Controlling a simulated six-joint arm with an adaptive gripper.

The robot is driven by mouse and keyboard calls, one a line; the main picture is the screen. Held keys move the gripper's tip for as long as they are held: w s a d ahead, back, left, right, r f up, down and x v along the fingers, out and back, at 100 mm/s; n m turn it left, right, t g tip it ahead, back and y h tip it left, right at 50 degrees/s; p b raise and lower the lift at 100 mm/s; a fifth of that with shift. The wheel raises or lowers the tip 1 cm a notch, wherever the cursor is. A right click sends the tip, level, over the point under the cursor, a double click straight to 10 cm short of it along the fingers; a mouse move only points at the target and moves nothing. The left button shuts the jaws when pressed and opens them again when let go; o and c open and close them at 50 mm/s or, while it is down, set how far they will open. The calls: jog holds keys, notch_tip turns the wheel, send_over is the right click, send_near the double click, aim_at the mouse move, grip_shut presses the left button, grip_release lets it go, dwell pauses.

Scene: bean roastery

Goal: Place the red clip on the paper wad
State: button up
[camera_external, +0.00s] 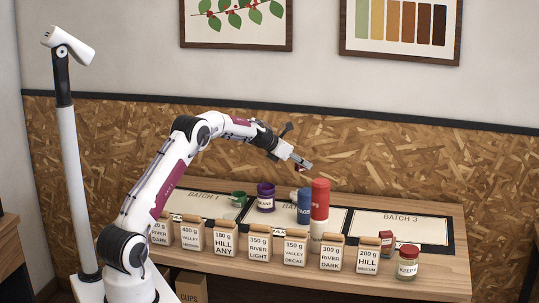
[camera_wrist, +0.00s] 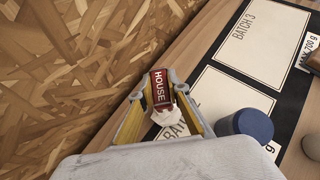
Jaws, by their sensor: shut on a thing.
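The red clip (camera_wrist: 161,88), marked HOUSE, is held between the fingers of my gripper (camera_wrist: 163,100) in the wrist view. My gripper (camera_external: 304,164) is up in the air above the table in the external view, with a small dark red bit of the clip (camera_external: 297,168) at its tip. A white crumpled paper wad (camera_wrist: 168,117) shows just below the clip's lower end in the wrist view. I cannot tell whether clip and wad touch.
A blue cylinder (camera_external: 304,208) and a taller red cylinder (camera_external: 320,190) stand close below my gripper. A purple can (camera_external: 266,198) and a green cup (camera_external: 238,198) stand to their left. Several labelled bags (camera_external: 226,240) line the front. The BATCH 3 card (camera_external: 402,228) is clear.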

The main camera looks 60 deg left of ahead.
jog(key=shift+f, duration=2.95)
jog(key=shift+f, duration=1.9)
jog(key=shift+f, duration=0.15)
jog(key=o, duration=0.8)
jog(key=shift+o, duration=0.2)
jog(key=shift+s+r, duration=0.15)
jog(key=shift+r, duration=0.2)
jog(key=v, duration=1.1)
jog(key=shift+s, duration=0.25)
